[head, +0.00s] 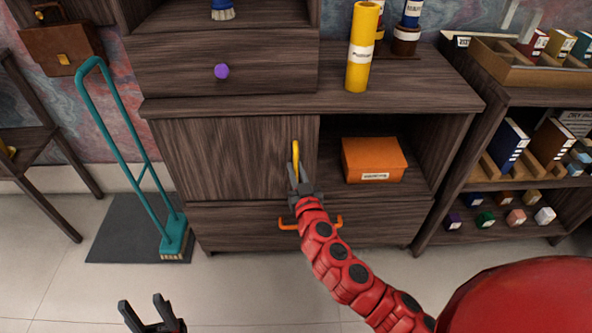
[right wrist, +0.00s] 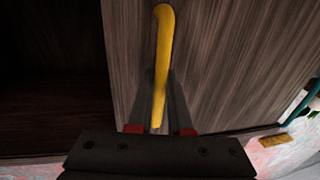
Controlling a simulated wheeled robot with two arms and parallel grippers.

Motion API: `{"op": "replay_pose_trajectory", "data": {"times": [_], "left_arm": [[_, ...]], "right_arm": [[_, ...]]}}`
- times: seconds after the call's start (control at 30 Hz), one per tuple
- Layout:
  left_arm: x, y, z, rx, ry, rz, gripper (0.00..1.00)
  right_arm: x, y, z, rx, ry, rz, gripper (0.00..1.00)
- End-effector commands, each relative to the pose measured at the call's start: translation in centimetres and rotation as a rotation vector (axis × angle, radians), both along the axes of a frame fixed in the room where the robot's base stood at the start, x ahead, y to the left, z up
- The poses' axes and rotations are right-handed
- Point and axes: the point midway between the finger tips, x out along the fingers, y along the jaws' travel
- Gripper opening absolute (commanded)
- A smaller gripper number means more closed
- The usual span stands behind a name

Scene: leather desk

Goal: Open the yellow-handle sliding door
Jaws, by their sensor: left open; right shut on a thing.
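The sliding door (head: 225,155) is a dark wood panel covering the left part of the cabinet's middle section. Its yellow handle (head: 296,158) is upright near the door's right edge. The right part of that section is open. My right gripper (head: 298,172) is shut on the lower part of the handle. In the right wrist view, the yellow handle (right wrist: 163,60) runs down between the two fingers (right wrist: 161,105), with the door panel (right wrist: 215,60) behind it. My left gripper (head: 152,312) is open and empty at the bottom of the head view, away from the cabinet.
An orange box (head: 373,160) sits in the open compartment. A drawer with an orange handle (head: 288,226) is below the door. A yellow cylinder (head: 363,48) stands on the cabinet top.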

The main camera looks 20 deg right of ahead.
Motion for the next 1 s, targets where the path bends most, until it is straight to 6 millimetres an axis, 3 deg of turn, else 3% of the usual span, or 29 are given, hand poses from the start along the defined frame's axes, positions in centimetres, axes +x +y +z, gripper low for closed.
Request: {"op": "replay_pose_trajectory", "data": {"times": [0.37,0.57,0.77,1.0], "left_arm": [[0.0,0.0,0.0,0.000,0.000,0.000,0.50],[0.1,0.0,0.6,-0.007,0.004,-0.001,0.50],[0.2,0.0,2.3,-0.015,0.012,-0.002,0.50],[0.2,0.0,6.4,-0.015,0.012,-0.002,0.50]], "right_arm": [[0.0,0.0,0.0,0.001,0.001,0.000,0.00],[-0.4,-1.6,0.1,0.000,0.002,-0.006,0.00],[-1.7,-6.0,0.4,0.002,0.002,-0.014,0.00],[-4.0,-14.0,0.8,0.004,0.006,-0.016,0.00]]}}
